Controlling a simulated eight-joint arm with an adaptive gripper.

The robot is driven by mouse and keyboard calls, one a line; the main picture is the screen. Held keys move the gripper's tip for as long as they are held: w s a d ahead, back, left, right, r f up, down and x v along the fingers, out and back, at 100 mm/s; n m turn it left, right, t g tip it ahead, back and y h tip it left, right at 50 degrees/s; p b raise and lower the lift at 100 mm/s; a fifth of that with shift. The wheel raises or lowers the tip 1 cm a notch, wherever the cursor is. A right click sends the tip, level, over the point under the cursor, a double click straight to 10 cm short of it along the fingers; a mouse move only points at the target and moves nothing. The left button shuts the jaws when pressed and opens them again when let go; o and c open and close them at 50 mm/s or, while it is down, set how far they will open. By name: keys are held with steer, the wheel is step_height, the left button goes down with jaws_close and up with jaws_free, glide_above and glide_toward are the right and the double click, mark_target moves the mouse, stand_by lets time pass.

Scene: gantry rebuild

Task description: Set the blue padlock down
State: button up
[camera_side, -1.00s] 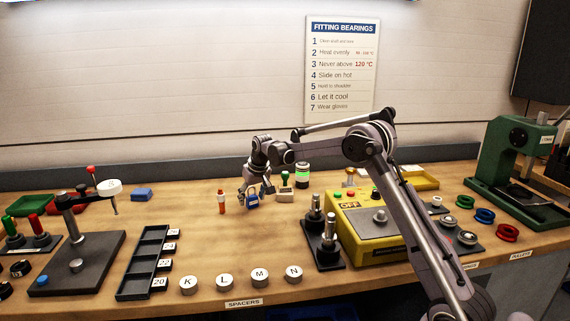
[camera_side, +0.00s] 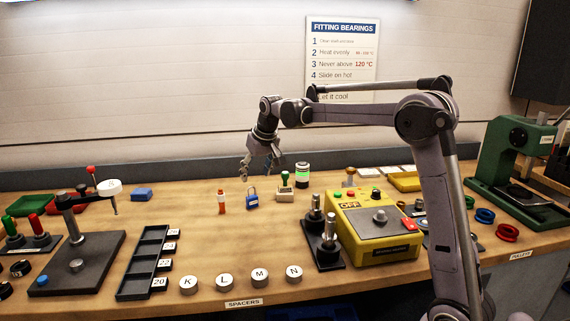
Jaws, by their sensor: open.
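The blue padlock (camera_side: 252,200) stands on the wooden bench in the middle of the picture, its grey shackle upward. It is just right of an orange marker-like tube (camera_side: 221,203) and left of a green-handled stamp (camera_side: 285,186). My gripper (camera_side: 257,176) is above the padlock, fingers spread open and pointing down, with nothing between them. It appears clear of the padlock.
A yellow heater box (camera_side: 345,240) with an OFF label and a black stand with metal posts (camera_side: 322,250) stand to the right. Lettered spacers (camera_side: 225,282) line the front edge. A black slotted tray (camera_side: 137,280) lies to the left. Bare bench lies in front of the padlock.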

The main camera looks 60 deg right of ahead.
steer(key=s+a+r+n+t, duration=0.1)
steer(key=s+a+n, duration=0.1)
steer(key=s+a, duration=1.15)
steer(key=s+a+f+n, duration=0.1)
steer(key=s+a+f, duration=0.1)
steer(key=s, duration=0.4)
steer(key=s+a+f+n+t+y, duration=0.1)
steer(key=s+a+f, duration=0.1)
steer(key=s+f, duration=0.3)
steer(key=shift+s+a+t+y, duration=0.3)
steer(key=shift+s, duration=0.95)
